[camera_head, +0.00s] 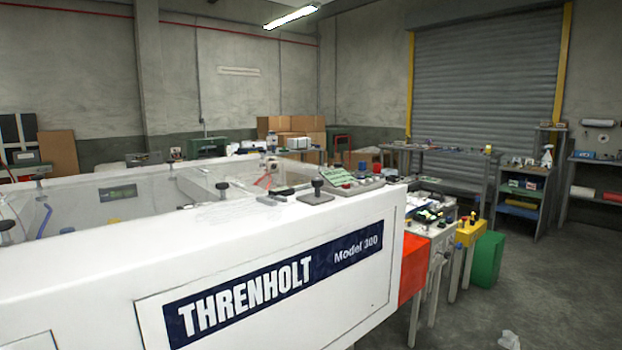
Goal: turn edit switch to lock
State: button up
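I cannot single out the edit switch in this view. A small control panel (368,183) with buttons, one of them red, sits on top of the white machine (60,300) near its right end. A black knob (317,184) on a flat plate stands left of the display. Any switch markings are too small to read. My gripper is not in view.
Grey floor (560,270) lies open at the right.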

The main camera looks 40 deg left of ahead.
aim_at(317, 183)
jog(key=u, duration=1.55)
jog(key=i, duration=0.75)
jog(key=u, duration=0.05)
